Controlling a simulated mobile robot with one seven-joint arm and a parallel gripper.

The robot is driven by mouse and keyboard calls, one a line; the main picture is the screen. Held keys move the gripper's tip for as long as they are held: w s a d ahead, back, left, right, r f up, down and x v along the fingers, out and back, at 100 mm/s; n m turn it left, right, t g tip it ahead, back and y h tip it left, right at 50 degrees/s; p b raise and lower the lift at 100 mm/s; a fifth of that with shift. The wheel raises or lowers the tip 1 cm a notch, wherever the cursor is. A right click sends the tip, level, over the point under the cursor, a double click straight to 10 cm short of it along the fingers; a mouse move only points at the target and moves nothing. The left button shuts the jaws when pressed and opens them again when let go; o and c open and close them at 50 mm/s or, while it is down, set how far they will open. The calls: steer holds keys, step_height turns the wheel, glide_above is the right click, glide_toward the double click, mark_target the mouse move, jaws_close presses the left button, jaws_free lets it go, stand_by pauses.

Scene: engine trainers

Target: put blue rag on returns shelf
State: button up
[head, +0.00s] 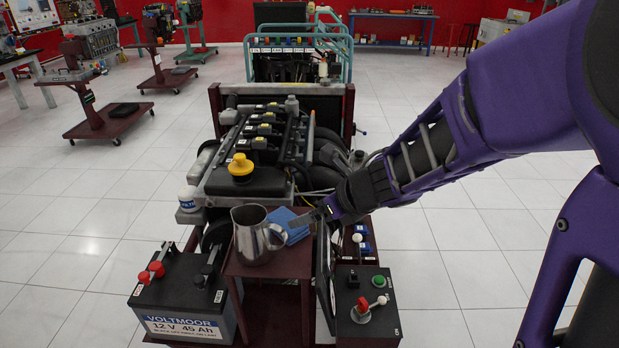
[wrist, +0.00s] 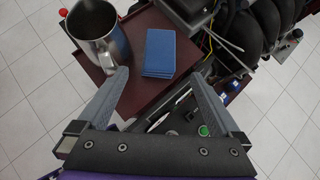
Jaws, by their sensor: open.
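The blue rag (wrist: 159,53) lies folded on a dark red stand top (wrist: 128,90). In the head view the rag (head: 289,222) is partly hidden behind a metal jug and my gripper. My gripper (wrist: 165,98) is open and empty, with its fingers spread on either side below the rag in the wrist view. In the head view my gripper (head: 303,222) reaches in from the right, over the stand beside the rag. I cannot tell any shelf marked as returns.
The metal jug (head: 252,236) stands close left of the rag; it also shows in the wrist view (wrist: 95,28). A battery (head: 183,297) is at left, a control box with a red lever (head: 366,308) at right. An engine (head: 262,160) rises behind. Open tiled floor lies right.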

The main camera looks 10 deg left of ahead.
steer(key=b+x, duration=0.1)
steer(key=x, duration=0.5)
steer(key=shift+a+b+x, duration=0.2)
steer(key=shift+b+x, duration=0.8)
steer(key=shift+x, duration=1.75)
steer(key=shift+r, duration=0.2)
steer(key=c, duration=1.3)
step_height(320, 180, up, 10)
steer(key=p, duration=0.6)
step_height(320, 180, up, 6)
steer(key=p, duration=0.5)
glide_above(286, 221)
steer(key=d+f+m+t+h+b, duration=0.1)
steer(key=d+f+m+h, duration=0.1)
steer(key=d, duration=0.6)
steer(key=d+f+m+h+b, duration=0.2)
steer(key=d+m+h, duration=0.2)
steer(key=d, duration=0.5)
steer(key=s+d+f+m+t+h+b, duration=0.1)
steer(key=d+f+m+h, duration=0.1)
steer(key=d+m, duration=0.5)
steer(key=shift+d+f+t+h+b, duration=0.1)
steer(key=shift+d+t+h+b, duration=0.2)
steer(key=shift+d+h, duration=0.4)
